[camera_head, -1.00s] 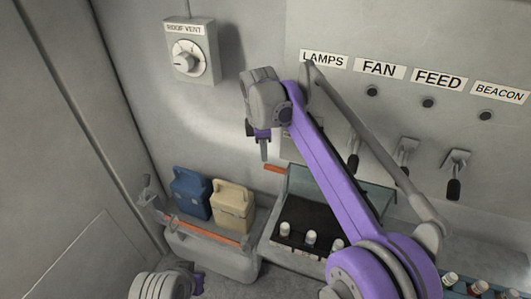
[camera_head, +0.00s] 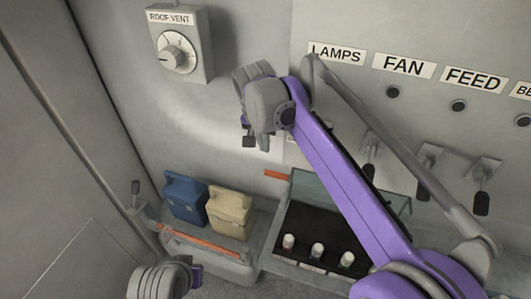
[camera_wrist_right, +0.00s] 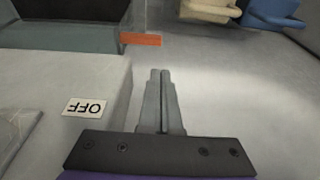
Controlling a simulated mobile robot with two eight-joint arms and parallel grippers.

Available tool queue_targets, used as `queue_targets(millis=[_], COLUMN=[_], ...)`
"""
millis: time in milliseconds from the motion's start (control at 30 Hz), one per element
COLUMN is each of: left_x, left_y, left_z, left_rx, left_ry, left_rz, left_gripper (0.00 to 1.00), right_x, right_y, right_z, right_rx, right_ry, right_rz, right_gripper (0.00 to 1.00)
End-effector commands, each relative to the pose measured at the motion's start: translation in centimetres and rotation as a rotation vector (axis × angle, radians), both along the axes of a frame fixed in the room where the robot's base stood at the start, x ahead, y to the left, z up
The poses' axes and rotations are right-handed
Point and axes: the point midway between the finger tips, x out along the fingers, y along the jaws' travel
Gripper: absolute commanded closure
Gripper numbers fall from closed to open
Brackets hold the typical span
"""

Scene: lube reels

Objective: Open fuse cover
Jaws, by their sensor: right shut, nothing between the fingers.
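The fuse cover (camera_head: 318,193) is a clear, greenish panel with an orange tab (camera_head: 277,175) at its left. It stands up at the back of a black fuse tray (camera_head: 296,222), and several white-capped fuses (camera_head: 317,250) show in front of it. In the right wrist view, the orange tab (camera_wrist_right: 141,39) lies beyond and slightly left of my fingertips. My right gripper (camera_head: 262,143) is shut and empty, above and left of the tab and apart from it; its closed fingers (camera_wrist_right: 160,75) show in the wrist view.
Blue (camera_head: 185,197) and beige (camera_head: 230,212) jugs stand in a grey bin with an orange bar (camera_head: 200,240), left of the tray. Lever switches (camera_head: 428,160) line the wall at right. A roof vent dial (camera_head: 178,55) is at upper left. An OFF label (camera_wrist_right: 86,107) is near my gripper.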

Motion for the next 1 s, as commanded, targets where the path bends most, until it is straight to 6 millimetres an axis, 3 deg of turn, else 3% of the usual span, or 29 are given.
queue_targets(millis=[500, 700, 1000], left_x=[-0.2, -0.2, -0.2], left_y=[0.0, 0.0, 0.0], left_z=[-0.7, -0.7, -0.7], left_rx=[0.000, 0.000, 0.000], left_ry=[0.004, 0.004, 0.004], left_rz=[0.000, 0.000, 0.000], left_gripper=[1.00, 1.00, 1.00], right_x=[2.0, 2.2, 2.2], right_y=[-0.7, -0.8, -0.7], right_z=[-8.1, -9.1, -9.1], right_rx=[-0.001, -0.001, -0.001], right_ry=[0.000, 0.000, -0.001], right_rz=[0.002, 0.002, 0.003], right_gripper=[1.00, 1.00, 1.00])
